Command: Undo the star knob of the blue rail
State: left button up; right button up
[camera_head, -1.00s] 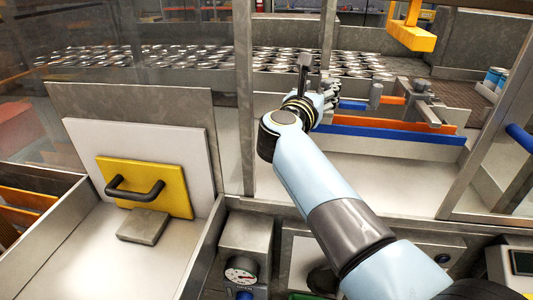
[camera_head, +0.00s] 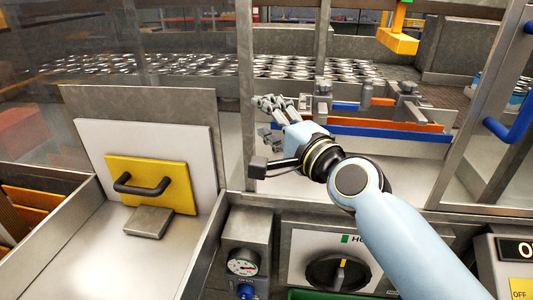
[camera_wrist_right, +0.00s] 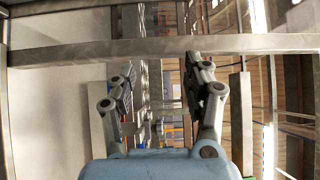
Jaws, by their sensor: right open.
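The blue rail (camera_head: 390,136) runs along the near side of the guide assembly behind the cabinet opening, with an orange rail (camera_head: 425,126) just beyond it. Dark grey clamp parts (camera_head: 408,88) stand above the rails. I cannot make out which of them is the star knob. My right gripper (camera_head: 266,118) is open and empty, left of the rails' left end and near the upright post. In the right wrist view, its two fingers (camera_wrist_right: 162,76) are spread apart, with small blue and orange bits between and beyond them. My left gripper is not in view.
A steel post (camera_head: 247,100) stands close to the left of my right gripper. Rows of cans (camera_head: 200,64) fill the conveyor behind. A yellow plate with a black handle (camera_head: 150,184) is at left. A dial panel (camera_head: 338,270) lies below the opening; a blue handle (camera_head: 515,118) is at right.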

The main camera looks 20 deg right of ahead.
jog(key=s+f+n+g, duration=0.1)
jog(key=s+a+f+n, duration=0.1)
jog(key=n, duration=0.1)
jog(key=s+f+n+g+y, duration=0.1)
jog(key=f, duration=0.1)
jog(key=shift+s+a+n+g, duration=0.3)
jog(key=shift+s+a, duration=0.1)
